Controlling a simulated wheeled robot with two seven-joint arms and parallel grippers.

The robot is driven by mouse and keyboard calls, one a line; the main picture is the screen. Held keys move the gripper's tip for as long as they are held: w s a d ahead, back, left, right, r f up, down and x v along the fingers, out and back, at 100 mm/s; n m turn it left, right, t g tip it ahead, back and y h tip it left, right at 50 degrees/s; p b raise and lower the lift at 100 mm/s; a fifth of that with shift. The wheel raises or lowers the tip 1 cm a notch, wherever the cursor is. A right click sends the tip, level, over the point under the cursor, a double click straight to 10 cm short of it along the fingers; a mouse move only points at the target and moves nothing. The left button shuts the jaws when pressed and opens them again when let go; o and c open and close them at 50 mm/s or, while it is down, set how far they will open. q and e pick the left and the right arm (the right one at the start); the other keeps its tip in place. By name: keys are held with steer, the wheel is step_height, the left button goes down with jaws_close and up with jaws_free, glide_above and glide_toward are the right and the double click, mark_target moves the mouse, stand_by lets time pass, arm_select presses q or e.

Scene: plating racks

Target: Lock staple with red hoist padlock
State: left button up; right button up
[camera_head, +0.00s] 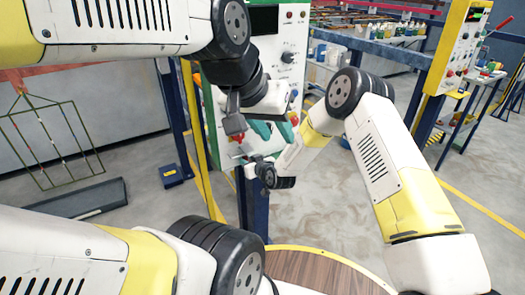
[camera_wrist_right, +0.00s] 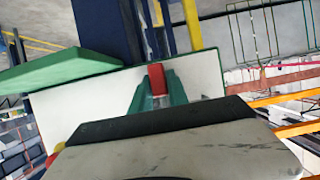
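A red block, which looks like the red padlock (camera_wrist_right: 157,77), sits between the teal fingers of my right gripper (camera_wrist_right: 158,92) in the right wrist view. Those fingers close in on it in front of a white panel. In the head view my right gripper (camera_head: 246,157) is low at the cabinet front, its fingers hard to make out. A small red patch shows just above it; I cannot tell whether it is the padlock. My left gripper (camera_head: 274,130) has two teal fingers apart, with nothing visible between them, by the panel. I cannot make out the staple; the grippers cover that area.
The control cabinet (camera_head: 287,20) has a white face with knobs and green edges. A yellow post (camera_head: 193,140) stands left of it. A wire rack (camera_head: 50,140) hangs at the left. A round wooden top (camera_head: 320,272) is at the bottom.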

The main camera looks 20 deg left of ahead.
steer(key=o, duration=0.4)
steer(key=shift+c, duration=0.2)
steer(key=v, duration=0.8)
steer(key=w+d+r+m+h, duration=0.1)
steer(key=w+d+r+h, duration=0.25)
steer(key=d+r, duration=0.75)
steer(key=s+d+r+m+h, duration=0.2)
steer(key=s+d+r, duration=0.1)
steer(key=d+r, duration=0.95)
steer(key=s+d+r+m+g+h, duration=0.15)
steer(key=s+d+r+m, duration=0.35)
steer(key=s+d, duration=0.65)
steer(key=s+d+r, duration=0.1)
steer(key=s+d, duration=0.2)
steer(key=s, duration=0.3)
steer(key=s+d+r+m+g+h, duration=0.1)
steer(key=s+d, duration=0.2)
steer(key=s, duration=0.4)
steer(key=shift+d+r, duration=0.25)
steer(key=shift+d, duration=0.15)
